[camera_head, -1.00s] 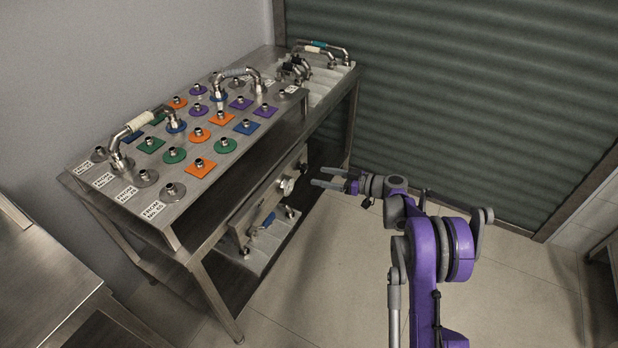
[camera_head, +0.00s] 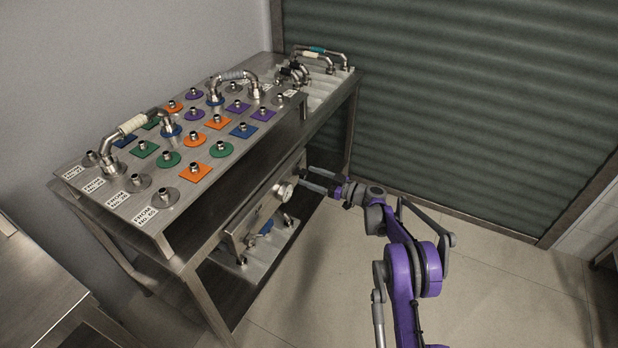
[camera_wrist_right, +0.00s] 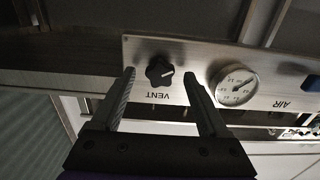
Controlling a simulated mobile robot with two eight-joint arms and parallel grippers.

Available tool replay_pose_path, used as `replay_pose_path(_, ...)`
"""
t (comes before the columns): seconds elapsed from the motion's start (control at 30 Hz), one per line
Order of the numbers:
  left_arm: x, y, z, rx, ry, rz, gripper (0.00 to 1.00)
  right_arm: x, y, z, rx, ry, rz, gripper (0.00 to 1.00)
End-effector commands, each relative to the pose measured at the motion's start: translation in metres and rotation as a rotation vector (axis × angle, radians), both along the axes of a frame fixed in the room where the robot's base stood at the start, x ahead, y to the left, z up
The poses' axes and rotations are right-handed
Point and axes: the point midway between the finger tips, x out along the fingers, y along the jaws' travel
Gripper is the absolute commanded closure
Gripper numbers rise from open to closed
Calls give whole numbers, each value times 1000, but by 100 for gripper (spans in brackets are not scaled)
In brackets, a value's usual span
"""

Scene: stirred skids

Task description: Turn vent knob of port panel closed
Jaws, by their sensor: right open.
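The port panel is a metal plate on the front of the steel bench (camera_head: 240,245), under its top; its face shows in the right wrist view (camera_wrist_right: 205,56). The vent knob (camera_wrist_right: 159,72) is black and lobed with a white pointer line, above the upside-down word VENT. My right gripper (camera_head: 303,179) is open and empty. In the right wrist view its fingers (camera_wrist_right: 160,78) lie on either side of the knob's place in the picture. I cannot tell whether they touch it. In the head view the knob is too small to make out. My left gripper is not in view.
A round gauge (camera_wrist_right: 234,85) sits beside the knob, close to one finger, with an AIR label beyond it. The bench top carries several coloured ports and hose pipes (camera_head: 232,76). Open floor (camera_head: 330,285) lies in front of the bench.

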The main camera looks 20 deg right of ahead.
Motion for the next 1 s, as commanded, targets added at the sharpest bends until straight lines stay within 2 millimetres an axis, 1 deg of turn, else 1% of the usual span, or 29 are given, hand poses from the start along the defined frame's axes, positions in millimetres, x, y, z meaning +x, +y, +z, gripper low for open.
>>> replay_pose_path(0.13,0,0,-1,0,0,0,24,6,5,0,0,0,0,22)
replay_pose_path(0.37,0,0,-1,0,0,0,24,6,6,1,0,0,0,22)
replay_pose_path(0.4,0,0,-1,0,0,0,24,6,6,0,0,0,0,24)
replay_pose_path(0.47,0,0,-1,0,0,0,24,6,6,0,0,0,0,35)
replay_pose_path(0.5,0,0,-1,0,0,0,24,6,6,0,0,0,0,42)
replay_pose_path(0.57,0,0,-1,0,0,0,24,6,6,0,0,0,0,53)
replay_pose_path(0.6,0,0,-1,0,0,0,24,6,6,0,0,0,0,60)
replay_pose_path(0.77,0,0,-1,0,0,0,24,6,6,0,0,0,0,89)
replay_pose_path(0.8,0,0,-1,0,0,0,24,6,6,0,0,0,0,96)
replay_pose_path(0.83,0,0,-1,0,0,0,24,6,6,0,0,0,0,100)
replay_pose_path(1.0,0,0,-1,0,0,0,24,6,6,0,2,3,0,100)
